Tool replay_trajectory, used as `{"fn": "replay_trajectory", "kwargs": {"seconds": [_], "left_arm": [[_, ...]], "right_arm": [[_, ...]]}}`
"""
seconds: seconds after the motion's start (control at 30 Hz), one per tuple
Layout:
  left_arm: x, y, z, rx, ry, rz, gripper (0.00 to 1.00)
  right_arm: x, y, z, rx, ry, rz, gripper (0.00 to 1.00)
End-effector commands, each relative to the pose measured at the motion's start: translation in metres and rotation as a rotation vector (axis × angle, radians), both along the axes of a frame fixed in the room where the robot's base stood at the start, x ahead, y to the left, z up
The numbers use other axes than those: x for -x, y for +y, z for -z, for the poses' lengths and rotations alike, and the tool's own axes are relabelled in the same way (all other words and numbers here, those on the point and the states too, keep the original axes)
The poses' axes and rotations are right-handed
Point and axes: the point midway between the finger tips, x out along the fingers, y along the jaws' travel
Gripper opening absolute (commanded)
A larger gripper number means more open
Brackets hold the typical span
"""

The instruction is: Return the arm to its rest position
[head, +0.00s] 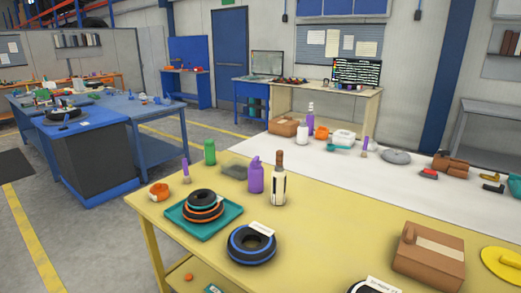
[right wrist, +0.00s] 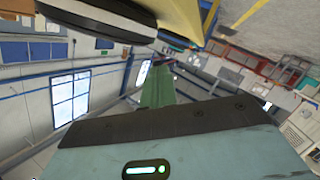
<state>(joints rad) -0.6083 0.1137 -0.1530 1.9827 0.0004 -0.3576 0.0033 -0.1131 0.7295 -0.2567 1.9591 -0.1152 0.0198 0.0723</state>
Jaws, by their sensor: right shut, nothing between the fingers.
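In the right wrist view my right gripper (right wrist: 159,70) shows as greenish fingers standing out past a teal housing with a small lit panel. The fingers are together with nothing between them. They point into open space, with the hall's windows, walls and floor seen steeply tilted behind them. Neither arm shows in the head view, and my left gripper is in no view.
A yellow table (head: 165,226) stands close in front with a teal tray (head: 180,224) of tyres, a blue-ringed tyre (head: 251,245), bottles and a cardboard box (head: 428,256). A large dark-and-white shape (right wrist: 80,28) fills the wrist view's upper left. Open floor (head: 95,225) lies left of the table.

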Motion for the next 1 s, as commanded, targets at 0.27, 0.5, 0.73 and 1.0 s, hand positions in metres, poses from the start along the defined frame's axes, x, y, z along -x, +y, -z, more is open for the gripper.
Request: {"fn": "replay_trajectory", "kwargs": {"seconds": [0.27, 0.5, 0.73, 1.0], "left_arm": [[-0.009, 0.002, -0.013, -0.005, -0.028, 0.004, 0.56], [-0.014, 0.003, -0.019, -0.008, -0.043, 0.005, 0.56], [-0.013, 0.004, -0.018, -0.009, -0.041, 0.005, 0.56], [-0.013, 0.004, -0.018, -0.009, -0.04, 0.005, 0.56]], "right_arm": [[0.111, 0.035, 0.095, -0.221, 0.404, 0.313, 0.0], [0.193, 0.06, 0.137, -0.323, 0.666, 0.497, 0.0], [0.214, 0.067, 0.146, -0.343, 0.731, 0.538, 0.0], [0.214, 0.067, 0.146, -0.342, 0.731, 0.538, 0.0]]}}
